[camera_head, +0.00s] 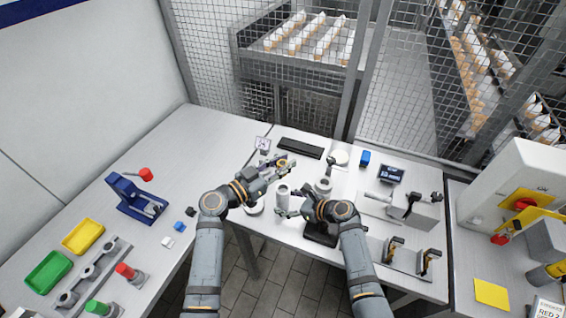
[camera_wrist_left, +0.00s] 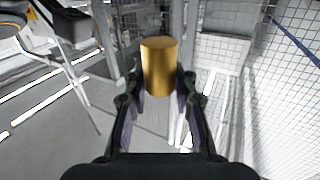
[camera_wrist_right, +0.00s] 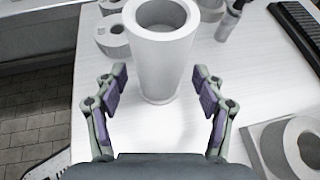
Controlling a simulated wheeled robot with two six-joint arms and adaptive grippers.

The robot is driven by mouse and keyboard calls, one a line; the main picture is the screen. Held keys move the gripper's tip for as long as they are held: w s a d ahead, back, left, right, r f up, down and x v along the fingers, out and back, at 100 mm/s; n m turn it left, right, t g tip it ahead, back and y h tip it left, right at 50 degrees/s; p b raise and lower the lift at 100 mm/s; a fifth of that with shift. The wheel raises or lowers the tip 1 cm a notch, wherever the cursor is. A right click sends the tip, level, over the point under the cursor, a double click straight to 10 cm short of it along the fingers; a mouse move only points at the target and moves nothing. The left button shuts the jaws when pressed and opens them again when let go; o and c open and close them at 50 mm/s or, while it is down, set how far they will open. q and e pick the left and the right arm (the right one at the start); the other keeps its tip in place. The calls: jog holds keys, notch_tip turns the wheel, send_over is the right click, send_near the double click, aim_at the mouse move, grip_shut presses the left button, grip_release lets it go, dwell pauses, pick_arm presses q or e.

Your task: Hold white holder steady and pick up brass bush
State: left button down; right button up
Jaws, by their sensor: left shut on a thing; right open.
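The brass bush (camera_wrist_left: 160,68) is a short golden cylinder. My left gripper (camera_head: 284,164) is shut on it and holds it up in the air; it also shows in the left wrist view (camera_wrist_left: 160,90), with a finger on each side of the bush. The white holder (camera_head: 282,196) is a tall tapered cup standing upright on the table. In the right wrist view the holder (camera_wrist_right: 160,65) has an open top, and no bush shows inside. My right gripper (camera_wrist_right: 158,88) is open, its fingertips on either side of the holder's lower part, with visible gaps.
A grey block with a round hole (camera_wrist_right: 297,148) stands to the right in the right wrist view. A black keyboard (camera_head: 300,148) lies at the back of the table. A blue press (camera_head: 138,198), a yellow tray (camera_head: 83,236) and a green tray (camera_head: 48,272) are on the left table.

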jog(key=v, duration=1.1)
jog(key=shift+s, duration=0.1)
